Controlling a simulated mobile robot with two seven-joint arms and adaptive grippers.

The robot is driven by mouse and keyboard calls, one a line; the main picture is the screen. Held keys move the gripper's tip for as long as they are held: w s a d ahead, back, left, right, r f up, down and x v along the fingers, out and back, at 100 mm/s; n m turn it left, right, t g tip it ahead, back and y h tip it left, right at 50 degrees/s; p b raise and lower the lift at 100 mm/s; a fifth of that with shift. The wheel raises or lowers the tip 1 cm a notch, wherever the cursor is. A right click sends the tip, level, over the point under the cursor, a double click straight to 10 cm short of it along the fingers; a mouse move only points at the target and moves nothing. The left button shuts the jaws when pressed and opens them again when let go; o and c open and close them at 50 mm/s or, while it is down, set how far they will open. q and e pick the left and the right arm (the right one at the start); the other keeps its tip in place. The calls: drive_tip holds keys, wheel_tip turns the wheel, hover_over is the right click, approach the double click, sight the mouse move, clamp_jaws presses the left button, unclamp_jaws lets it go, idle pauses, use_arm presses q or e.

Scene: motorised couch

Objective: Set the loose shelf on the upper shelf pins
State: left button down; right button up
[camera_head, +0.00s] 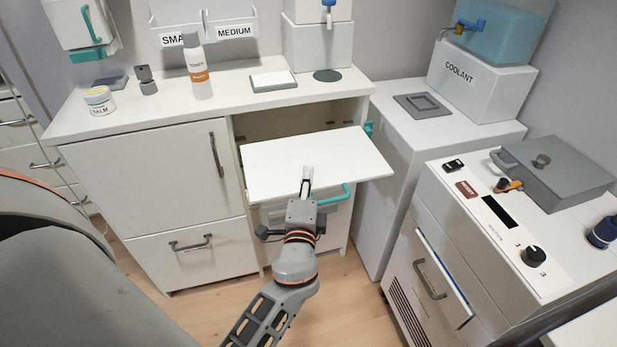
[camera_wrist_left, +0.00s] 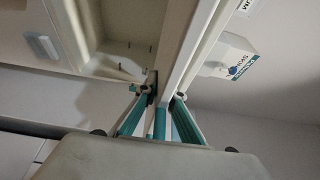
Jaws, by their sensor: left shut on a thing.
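The loose shelf (camera_head: 315,155) is a flat white board in front of the open cabinet compartment (camera_head: 290,122), sticking out past the cabinet's right side in the head view. My left gripper (camera_head: 307,180) is shut on the shelf's front edge. In the left wrist view the gripper (camera_wrist_left: 165,95) has its teal-backed fingers on both sides of the shelf (camera_wrist_left: 188,50). Small shelf pins (camera_wrist_left: 150,47) show inside the cabinet there; whether they are upper or lower ones I cannot tell. The shelf hides much of the opening. My right gripper is not in view.
The cabinet top carries a toner bottle (camera_head: 197,68), a balm jar (camera_head: 99,101) and a white pad (camera_head: 273,81). A teal handle (camera_head: 336,196) shows below the shelf. A low white unit (camera_head: 385,150) and a control cabinet (camera_head: 440,225) stand to the right.

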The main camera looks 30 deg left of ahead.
sight(299, 154)
use_arm(q)
drive_tip(key=shift+w+a+r, duration=0.2)
drive_tip(key=shift+w+a, duration=0.65)
drive_tip(key=shift+a, duration=0.05)
drive_tip(key=shift+w+a+p, duration=0.3)
drive_tip(key=shift+w+a, duration=0.45)
drive_tip(key=shift+a, duration=0.15)
drive_tip(key=shift+w+a, duration=1.35)
drive_tip(key=shift+a, duration=0.2)
drive_tip(key=shift+w+a+f, duration=0.1)
drive_tip(key=shift+w+a, duration=0.85)
drive_tip(key=shift+a, duration=0.2)
drive_tip(key=shift+w+a, duration=0.9)
drive_tip(key=shift+a, duration=0.2)
drive_tip(key=shift+w+a, duration=1.15)
drive_tip(key=shift+a, duration=0.2)
drive_tip(key=w+a+b, duration=0.1)
drive_tip(key=w+a, duration=0.3)
drive_tip(key=a, duration=0.1)
drive_tip(key=shift+w, duration=0.2)
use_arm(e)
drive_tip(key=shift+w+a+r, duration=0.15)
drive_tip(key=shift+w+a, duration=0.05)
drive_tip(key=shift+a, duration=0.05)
use_arm(q)
drive_tip(key=shift+a, duration=0.1)
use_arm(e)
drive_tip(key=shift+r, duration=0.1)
